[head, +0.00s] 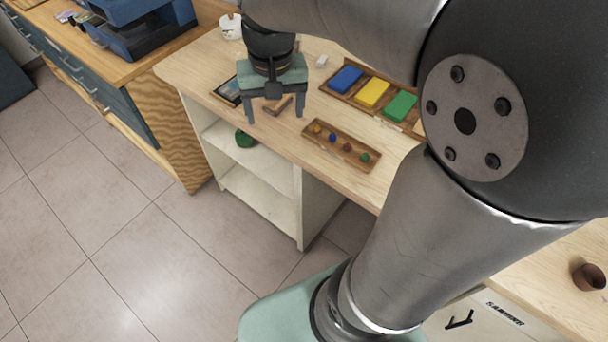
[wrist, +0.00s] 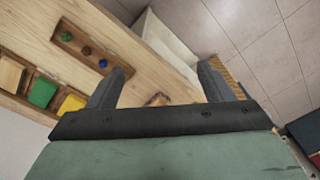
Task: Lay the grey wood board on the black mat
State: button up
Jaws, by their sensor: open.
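My gripper (head: 275,114) is open, its fingers pointing down over the wooden counter; they also show in the wrist view (wrist: 161,70). A small brown wooden piece (head: 284,104) shows between the fingers in the head view, and in the wrist view (wrist: 157,99) just past the gripper's body, partly hidden. I cannot tell its full shape or whether the fingers are around it or above it. A flat dark-edged thing (head: 222,92) lies left of the gripper, partly hidden; I cannot tell whether it is the black mat. I cannot make out a grey wood board.
A tray (head: 336,92) of blue, yellow and green blocks and a smaller tray (head: 340,155) of several little balls lie right of the gripper. A white cup (head: 229,28) stands behind. Open shelves (head: 270,205) are below the counter; a blue machine (head: 140,30) is left.

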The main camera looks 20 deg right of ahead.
jog(key=s+f+n, duration=0.2)
jog(key=s+f, duration=0.4)
jog(key=s, duration=0.7)
jog(key=shift+n, duration=0.3)
